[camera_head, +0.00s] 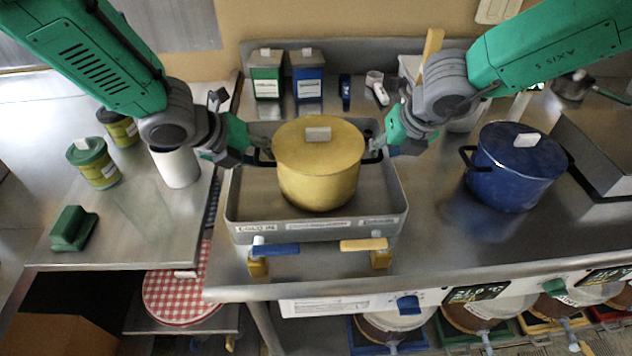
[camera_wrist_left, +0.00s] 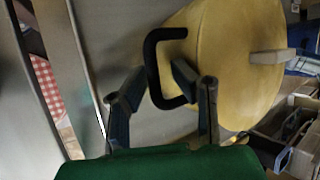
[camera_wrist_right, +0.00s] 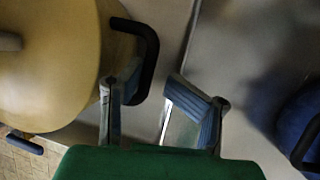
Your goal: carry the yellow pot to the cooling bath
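The yellow pot (camera_head: 318,185) with its lid on stands upright over the cooling bath (camera_head: 232,215), a grey metal basin, and appears to sit inside it; its base contact is hard to see. My left gripper (camera_head: 257,152) is at the pot's left black handle (camera_wrist_left: 153,70). Its fingers are spread, one inside the handle loop and one outside. My right gripper (camera_head: 376,150) is at the right handle (camera_wrist_right: 150,60). Its fingers are also apart, one inside the loop and one outside, with the bar between them.
A blue pot (camera_head: 510,175) stands to the right on the counter. Green (camera_head: 266,82) and blue (camera_head: 308,84) containers stand behind the bath. Blue (camera_head: 275,250) and yellow (camera_head: 363,244) levers are at its front. Canisters (camera_head: 93,163) and a green block (camera_head: 73,229) are on the left table.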

